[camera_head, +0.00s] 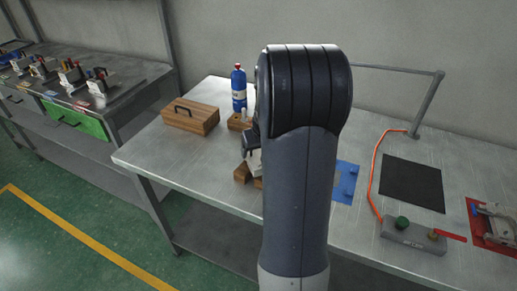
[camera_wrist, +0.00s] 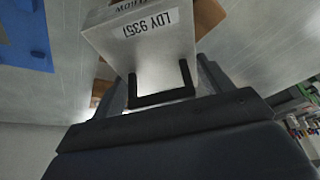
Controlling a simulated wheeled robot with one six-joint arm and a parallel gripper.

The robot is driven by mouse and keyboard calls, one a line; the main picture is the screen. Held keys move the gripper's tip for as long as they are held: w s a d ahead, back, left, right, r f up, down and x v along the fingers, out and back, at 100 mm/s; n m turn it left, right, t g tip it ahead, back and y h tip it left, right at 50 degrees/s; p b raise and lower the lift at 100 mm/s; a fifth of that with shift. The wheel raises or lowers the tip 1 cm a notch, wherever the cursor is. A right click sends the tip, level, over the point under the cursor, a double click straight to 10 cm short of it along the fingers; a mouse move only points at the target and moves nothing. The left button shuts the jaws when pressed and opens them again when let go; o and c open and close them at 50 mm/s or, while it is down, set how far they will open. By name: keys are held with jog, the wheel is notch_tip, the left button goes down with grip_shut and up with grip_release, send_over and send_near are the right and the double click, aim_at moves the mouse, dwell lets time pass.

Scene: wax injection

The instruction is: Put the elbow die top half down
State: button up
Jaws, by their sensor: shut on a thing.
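The elbow die top half (camera_wrist: 142,45) is a pale metal block with a printed label and a black handle, close up in the wrist view. My gripper (camera_wrist: 162,88) is shut on it at the handle. In the head view my gripper (camera_head: 250,146) is partly hidden behind my arm, and a small pale part of the die (camera_head: 254,162) shows below it. Brown wood (camera_wrist: 208,16) lies behind the die in the wrist view. In the head view wooden blocks (camera_head: 242,173) sit just under the die; I cannot tell if they touch it.
On the metal table (camera_head: 225,190) stand a wooden box (camera_head: 190,117) with a black handle and a blue bottle (camera_head: 239,90). To the right are a blue plate (camera_head: 346,183), a black mat (camera_head: 412,183), a control box (camera_head: 413,237) and a red mat (camera_head: 479,226).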

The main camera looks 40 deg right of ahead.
jog(key=shift+f, duration=0.25)
jog(key=o, duration=1.5)
jog(key=shift+o, duration=0.2)
jog(key=shift+r, duration=0.1)
jog(key=shift+r, duration=0.25)
jog(key=v, duration=1.2)
jog(key=shift+r, duration=0.25)
